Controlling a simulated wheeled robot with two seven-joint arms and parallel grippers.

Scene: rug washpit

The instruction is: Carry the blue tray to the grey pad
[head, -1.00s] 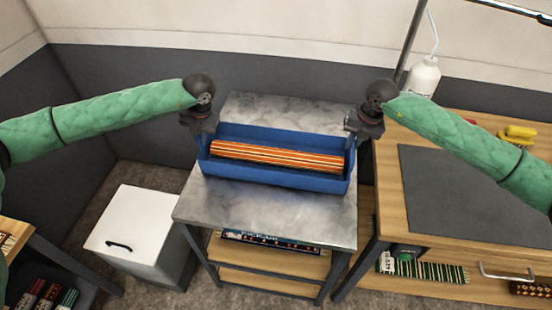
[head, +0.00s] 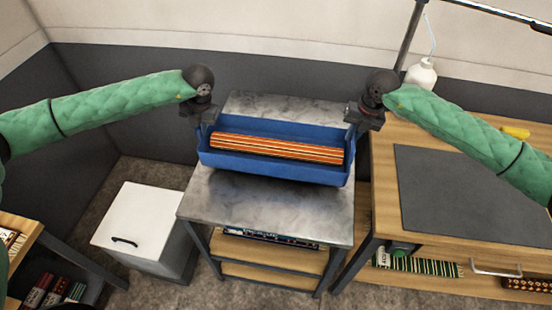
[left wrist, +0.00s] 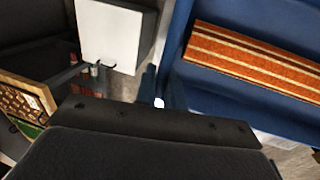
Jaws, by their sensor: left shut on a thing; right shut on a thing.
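The blue tray (head: 275,173) is held level over the grey marbled top of a small table, with an orange and white striped rolled rug (head: 278,148) lying in it. My left gripper (head: 205,128) is shut on the tray's left end wall. My right gripper (head: 352,132) is shut on its right end wall. The left wrist view shows the tray (left wrist: 210,85) and striped roll (left wrist: 255,60) close beside my left gripper (left wrist: 160,100). The grey pad (head: 465,195) lies flat and empty on the wooden bench to the right.
The marble-topped table (head: 265,215) stands below the tray. A white lidded bin (head: 140,220) is at the left. The wooden bench (head: 385,160) also holds a white bottle (head: 421,75) and a yellow item (head: 515,132) behind the pad.

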